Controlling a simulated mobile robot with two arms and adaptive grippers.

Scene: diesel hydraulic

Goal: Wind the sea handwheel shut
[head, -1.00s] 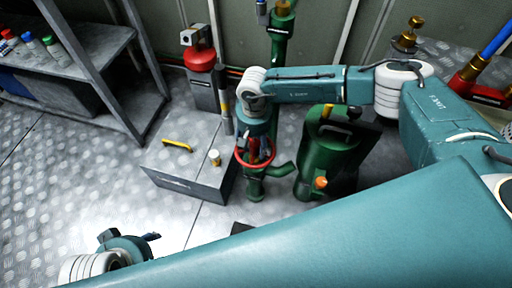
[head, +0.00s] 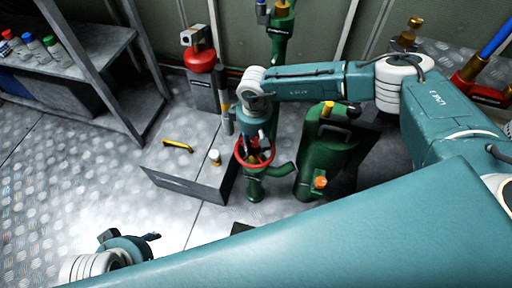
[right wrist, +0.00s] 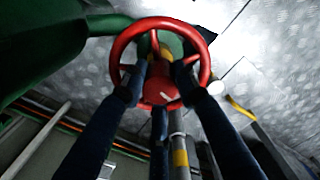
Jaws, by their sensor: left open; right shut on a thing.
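The red sea handwheel (head: 240,158) sits on top of a green valve body (head: 255,185) in the middle of the head view. My right gripper (head: 260,148) reaches down onto it from above and is shut on it. In the right wrist view the wheel's red rim (right wrist: 120,50) surrounds the fingertips (right wrist: 165,75), which lie inside the rim around the centre; the exact contact is partly hidden. My left gripper (head: 130,237) is open and empty above the floor at the lower left, well away from the wheel.
A grey box (head: 182,180) with a yellow handle (head: 178,145) stands left of the valve. A green canister (head: 325,160) stands close on its right. A red-topped unit (head: 200,60) and a shelf (head: 95,60) are behind to the left. Floor at left is clear.

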